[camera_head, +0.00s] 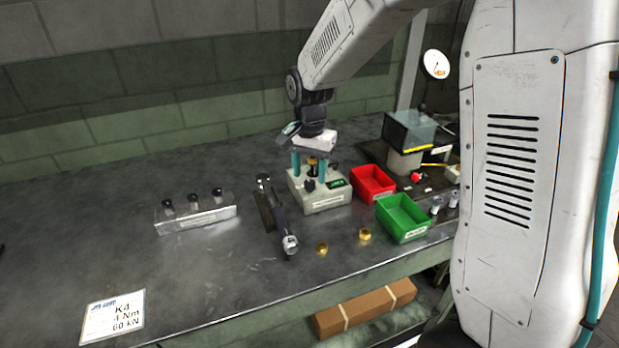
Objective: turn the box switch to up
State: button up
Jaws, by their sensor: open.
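The pale grey box (322,201) stands on the bench right of the middle, with a label on its front and a small green display on top. A small black switch knob (309,185) shows on it; which way it points is too small to tell. A brass and black piece shows between the fingers and hides part of the box's back.
A red bin (372,184) and a green bin (403,218) stand right of the box. Brass nuts (322,248) lie in front. A metal rack (196,217) stands left. The front left bench is mostly clear.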

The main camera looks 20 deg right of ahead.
aim_at(310, 187)
jog(key=shift+f, duration=1.3)
jog(key=c, duration=1)
